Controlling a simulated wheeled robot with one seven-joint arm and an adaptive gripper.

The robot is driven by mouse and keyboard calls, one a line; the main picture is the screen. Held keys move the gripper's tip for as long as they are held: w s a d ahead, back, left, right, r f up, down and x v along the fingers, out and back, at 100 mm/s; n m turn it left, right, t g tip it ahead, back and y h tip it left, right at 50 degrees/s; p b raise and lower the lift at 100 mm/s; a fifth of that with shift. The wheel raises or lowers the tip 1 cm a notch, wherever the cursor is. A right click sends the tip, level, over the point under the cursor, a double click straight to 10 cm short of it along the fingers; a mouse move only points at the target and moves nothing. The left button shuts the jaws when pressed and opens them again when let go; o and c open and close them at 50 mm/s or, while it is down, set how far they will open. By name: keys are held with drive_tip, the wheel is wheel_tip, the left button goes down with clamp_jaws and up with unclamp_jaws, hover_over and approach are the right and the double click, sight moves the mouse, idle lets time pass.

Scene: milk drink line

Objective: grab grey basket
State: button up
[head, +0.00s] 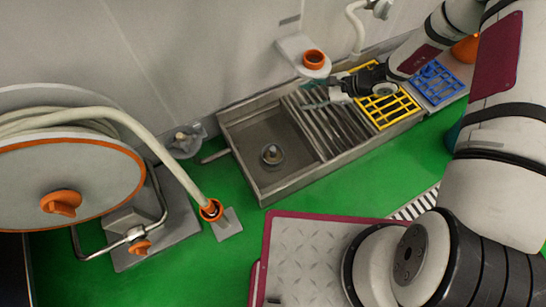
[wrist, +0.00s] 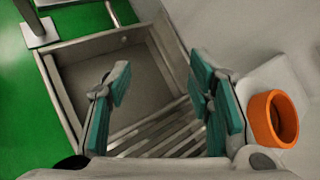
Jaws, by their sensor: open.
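I cannot pick out a separate grey basket for certain. The grey slatted section (head: 335,130) of the metal sink unit lies left of a yellow grid basket (head: 398,112). Its bars show below my gripper in the wrist view (wrist: 150,138). My gripper (head: 314,94) is above the slatted section, near its back edge by the wall. In the wrist view my gripper (wrist: 160,78) has its two teal-padded fingers wide apart with nothing between them. The basin and bars show in the gap.
The sink basin (head: 262,135) is left of the slats. A blue grid basket (head: 437,82) is right of the yellow one. An orange ring (head: 314,58) on a white wall bracket is close to my gripper, also seen in the wrist view (wrist: 283,118). Green floor (head: 225,262) lies in front.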

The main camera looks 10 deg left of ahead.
wheel_tip(320, 180, down, 13)
drive_tip(key=s+m+b, duration=0.1)
drive_tip(key=m+b, duration=0.2)
drive_tip(key=m+t+b, duration=0.2)
drive_tip(key=m+b, duration=0.1)
drive_tip(key=m, duration=0.1)
approach(274, 149)
drive_tip(key=b+x, duration=0.2)
drive_tip(key=x, duration=0.1)
drive_tip(key=b+x, duration=0.1)
drive_tip(key=x, duration=0.1)
drive_tip(key=shift+w+a+r, duration=0.1)
drive_tip(key=shift+w+r, duration=0.15)
drive_tip(key=shift+r, duration=0.05)
drive_tip(key=shift+w+a+f+b, duration=0.15)
drive_tip(key=shift+a+b, duration=0.15)
drive_tip(key=b+x, duration=0.2)
drive_tip(key=x, duration=0.1)
drive_tip(key=b+x, duration=0.1)
drive_tip(key=x, duration=0.1)
drive_tip(key=shift+s+d+f+b, duration=0.1)
drive_tip(key=shift+s+f+b, duration=0.25)
drive_tip(key=shift+f, duration=0.1)
drive_tip(key=shift+r, duration=0.1)
clamp_jaws()
